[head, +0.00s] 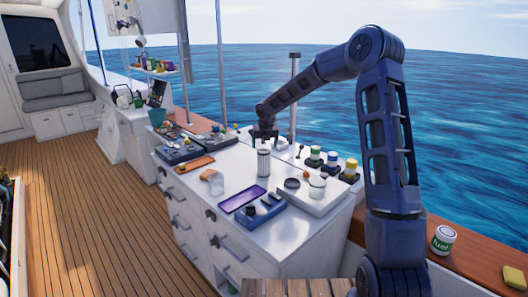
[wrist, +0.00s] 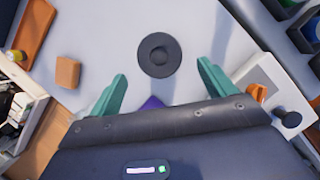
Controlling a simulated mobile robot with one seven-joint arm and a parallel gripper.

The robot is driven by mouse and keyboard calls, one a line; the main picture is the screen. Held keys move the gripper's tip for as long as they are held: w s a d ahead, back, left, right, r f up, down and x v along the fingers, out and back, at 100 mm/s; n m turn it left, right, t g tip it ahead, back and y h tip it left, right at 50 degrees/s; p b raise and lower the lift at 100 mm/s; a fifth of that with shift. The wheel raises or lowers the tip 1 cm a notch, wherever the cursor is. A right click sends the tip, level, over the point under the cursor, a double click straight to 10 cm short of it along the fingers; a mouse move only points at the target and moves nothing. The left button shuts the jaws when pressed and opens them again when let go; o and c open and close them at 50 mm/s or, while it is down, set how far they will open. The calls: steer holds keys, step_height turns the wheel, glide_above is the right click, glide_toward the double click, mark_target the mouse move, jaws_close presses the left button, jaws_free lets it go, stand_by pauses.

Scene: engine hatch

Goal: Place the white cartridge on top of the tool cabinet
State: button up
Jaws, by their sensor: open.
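A white cartridge (head: 264,163) with dark end bands stands upright on the white top of the tool cabinet (head: 285,237). My gripper (head: 263,139) is above it, pointing down, in the head view. In the wrist view a round dark cap with a central knob (wrist: 160,55), which looks like the cartridge's top, lies just ahead of and between the teal fingertips. My gripper (wrist: 161,71) is open, with a finger to either side and nothing held. The cartridge's body is hidden under the cap in the wrist view.
An orange tray (head: 194,164) lies to the left. Bare top shows left of the cartridge.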

steer(key=shift+v, duration=1.2)
steer(key=s+d+r+m+h, duration=0.1)
steer(key=s+d+r+m, duration=0.6)
steer(key=s+d+m, duration=0.25)
steer(key=s+d+r+m+h, duration=0.2)
steer(key=s+d+r+m, duration=0.5)
steer(key=s+d+m, duration=0.6)
steer(key=s+m, duration=0.3)
steer(key=s, duration=0.3)
steer(key=s+d+m+y, duration=0.1)
steer(key=s+d+m, duration=0.2)
steer(key=s+m, duration=0.3)
steer(key=s+d+f+m+y, duration=0.1)
steer(key=s+d+m, duration=0.2)
steer(key=s, duration=0.9)
steer(key=m, duration=0.3)
steer(key=shift+d, duration=0.4)
steer(key=shift+s, duration=0.15)
